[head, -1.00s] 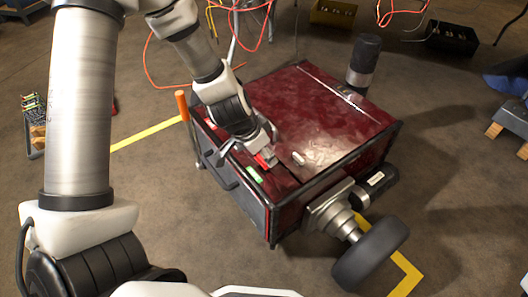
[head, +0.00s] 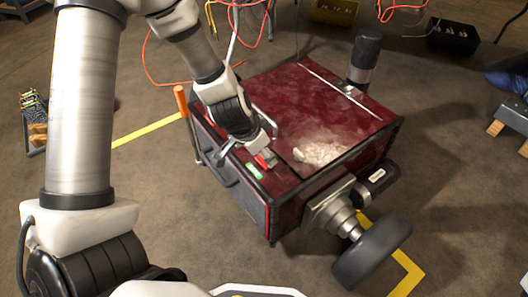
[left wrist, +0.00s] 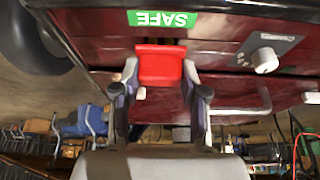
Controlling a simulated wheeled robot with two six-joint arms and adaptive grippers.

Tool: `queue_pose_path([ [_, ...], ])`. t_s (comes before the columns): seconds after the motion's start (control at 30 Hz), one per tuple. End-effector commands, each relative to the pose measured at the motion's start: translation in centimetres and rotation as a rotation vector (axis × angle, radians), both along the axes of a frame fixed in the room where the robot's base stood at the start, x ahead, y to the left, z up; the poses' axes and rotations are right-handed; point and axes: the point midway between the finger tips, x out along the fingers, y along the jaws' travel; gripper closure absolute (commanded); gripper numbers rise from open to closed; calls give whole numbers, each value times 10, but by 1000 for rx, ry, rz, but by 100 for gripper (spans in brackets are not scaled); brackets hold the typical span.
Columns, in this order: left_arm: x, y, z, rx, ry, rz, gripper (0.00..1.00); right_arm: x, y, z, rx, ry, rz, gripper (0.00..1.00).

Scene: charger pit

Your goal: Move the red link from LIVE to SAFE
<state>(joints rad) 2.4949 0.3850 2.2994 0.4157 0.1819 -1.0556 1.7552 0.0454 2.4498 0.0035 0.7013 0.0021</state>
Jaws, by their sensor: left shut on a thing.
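The red link (head: 265,160) is on the front part of the dark red chassis top (head: 325,115), close beside the green SAFE label (head: 254,171). In the left wrist view the link (left wrist: 160,66) is between the two fingertips, just beside the green SAFE label (left wrist: 162,19). My left gripper (head: 268,156) is shut on the link from above. Whether the link is seated or slightly raised cannot be told. The LIVE label is not clearly seen. My right gripper is not in view.
An orange-handled lever (head: 181,102) rises at the chassis's left corner. A black wheel (head: 372,254) sticks out at lower right.

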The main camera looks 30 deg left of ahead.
Motion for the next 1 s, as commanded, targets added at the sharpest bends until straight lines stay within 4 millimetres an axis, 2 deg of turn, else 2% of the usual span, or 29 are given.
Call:
queue_pose_path([
  [0.53,0,0,-12,0,0,0,92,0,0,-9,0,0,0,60],
  [0.57,0,0,-12,0,0,0,54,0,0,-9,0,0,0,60],
  [0.63,0,0,-11,0,0,0,29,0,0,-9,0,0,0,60],
  [1.0,0,0,-10,1,0,0,28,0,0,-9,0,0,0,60],
])
